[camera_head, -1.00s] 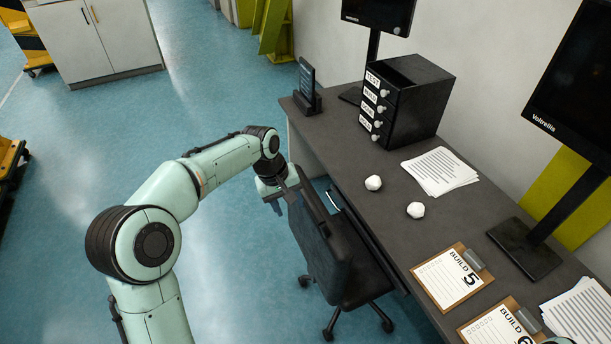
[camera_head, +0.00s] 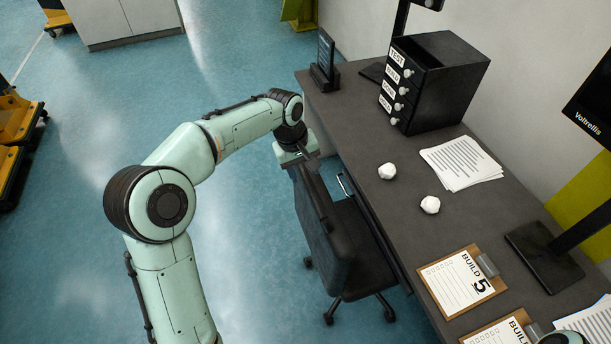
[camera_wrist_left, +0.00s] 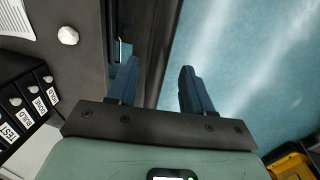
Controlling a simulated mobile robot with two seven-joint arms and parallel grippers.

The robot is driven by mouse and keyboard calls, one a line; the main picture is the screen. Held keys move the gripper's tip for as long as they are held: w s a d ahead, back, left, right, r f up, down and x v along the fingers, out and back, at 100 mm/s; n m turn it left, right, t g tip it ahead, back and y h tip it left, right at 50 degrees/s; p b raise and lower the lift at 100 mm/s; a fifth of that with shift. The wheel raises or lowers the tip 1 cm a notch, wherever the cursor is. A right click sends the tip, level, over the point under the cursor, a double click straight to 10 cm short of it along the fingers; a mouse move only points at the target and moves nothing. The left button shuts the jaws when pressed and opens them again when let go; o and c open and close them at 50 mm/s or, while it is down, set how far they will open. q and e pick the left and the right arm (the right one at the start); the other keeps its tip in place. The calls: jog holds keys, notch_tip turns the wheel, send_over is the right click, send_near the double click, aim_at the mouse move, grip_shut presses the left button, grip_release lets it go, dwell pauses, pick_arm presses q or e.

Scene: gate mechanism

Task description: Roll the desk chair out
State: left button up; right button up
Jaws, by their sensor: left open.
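The black desk chair (camera_head: 330,245) stands at the long left side of the grey desk (camera_head: 390,230), its backrest toward the open floor and its seat partly by the desk edge. My left gripper (camera_head: 308,168) is at the far upper corner of the backrest. In the left wrist view my left gripper (camera_wrist_left: 158,90) is open, its two dark fingers apart. A dark upright band, apparently the chair's backrest (camera_wrist_left: 158,45), runs between them; I cannot tell whether either finger touches it.
On the desk are a black drawer unit (camera_head: 435,85), two white knobby pieces (camera_head: 387,171), papers (camera_head: 460,163), clipboards (camera_head: 462,283) and a monitor stand (camera_head: 543,256). Blue floor (camera_head: 240,220) left of the chair is clear. Yellow carts (camera_head: 15,130) stand at the far left.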

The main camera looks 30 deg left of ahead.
pick_arm(q)
jog(key=shift+w+d+f, duration=0.1)
jog(key=shift+w+f, duration=0.05)
jog(key=shift+f, duration=0.55)
jog(key=shift+w+d+f, duration=0.1)
jog(key=shift+f, duration=0.55)
pick_arm(e)
jog(key=shift+f, duration=0.1)
